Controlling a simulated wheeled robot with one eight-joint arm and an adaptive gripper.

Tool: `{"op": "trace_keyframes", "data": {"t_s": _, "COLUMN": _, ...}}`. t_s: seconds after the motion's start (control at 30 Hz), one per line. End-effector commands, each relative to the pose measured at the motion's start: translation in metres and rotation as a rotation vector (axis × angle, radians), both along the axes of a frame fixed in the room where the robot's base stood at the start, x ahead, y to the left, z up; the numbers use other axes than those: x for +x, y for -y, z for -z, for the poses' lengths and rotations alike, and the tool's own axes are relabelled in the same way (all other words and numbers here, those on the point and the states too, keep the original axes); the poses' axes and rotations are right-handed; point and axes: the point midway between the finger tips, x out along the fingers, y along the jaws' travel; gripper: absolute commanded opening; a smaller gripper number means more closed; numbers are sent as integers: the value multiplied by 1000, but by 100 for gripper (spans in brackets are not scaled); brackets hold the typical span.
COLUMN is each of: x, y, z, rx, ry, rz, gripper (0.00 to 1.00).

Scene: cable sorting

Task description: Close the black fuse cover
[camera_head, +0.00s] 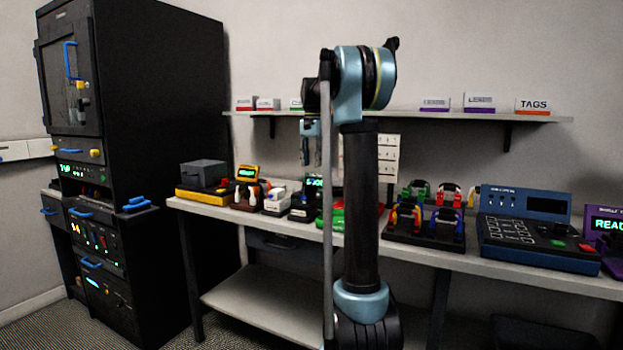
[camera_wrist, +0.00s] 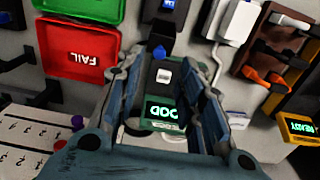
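No part in view is clearly marked as the black fuse cover. In the head view, the tall black cabinet (camera_head: 160,90) at the left has an open bay (camera_head: 95,192) with small reddish parts inside. A dark flap with a blue handle (camera_head: 137,204) juts out beside this bay; I cannot tell whether it is the fuse cover. My gripper (camera_head: 305,155) hangs above the bench, well right of the cabinet. In the wrist view my gripper (camera_wrist: 168,75) is open and empty, its fingers apart above a small device with a green "GOOD" screen (camera_wrist: 163,112).
The bench (camera_head: 460,258) holds a grey and yellow box (camera_head: 203,175), small testers, a connector rack (camera_head: 425,225) and a blue console (camera_head: 537,235). The wrist view shows a red FAIL tray (camera_wrist: 85,55). A shelf (camera_head: 400,115) runs above. Floor between cabinet and bench is clear.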

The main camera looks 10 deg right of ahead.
Motion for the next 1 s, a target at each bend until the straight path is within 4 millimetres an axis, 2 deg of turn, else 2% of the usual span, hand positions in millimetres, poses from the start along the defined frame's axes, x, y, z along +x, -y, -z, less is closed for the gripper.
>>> {"op": "trace_keyframes", "data": {"t_s": 0.1, "x": 0, "y": 0, "z": 21, "rx": 0, "ry": 0, "rz": 0, "gripper": 35}}
{"op": "trace_keyframes", "data": {"t_s": 0.33, "x": 0, "y": 0, "z": 51, "rx": 0, "ry": 0, "rz": 0, "gripper": 35}}
{"op": "trace_keyframes", "data": {"t_s": 0.5, "x": 0, "y": 0, "z": 60, "rx": 0, "ry": 0, "rz": 0, "gripper": 35}}
{"op": "trace_keyframes", "data": {"t_s": 0.8, "x": 0, "y": 0, "z": 62, "rx": 0, "ry": 0, "rz": 0, "gripper": 35}}
{"op": "trace_keyframes", "data": {"t_s": 0.83, "x": 0, "y": 0, "z": 62, "rx": 0, "ry": 0, "rz": 0, "gripper": 31}}
{"op": "trace_keyframes", "data": {"t_s": 0.97, "x": 0, "y": 0, "z": 62, "rx": 0, "ry": 0, "rz": 0, "gripper": 1}}
{"op": "trace_keyframes", "data": {"t_s": 1.0, "x": 0, "y": 0, "z": 62, "rx": 0, "ry": 0, "rz": 0, "gripper": 0}}
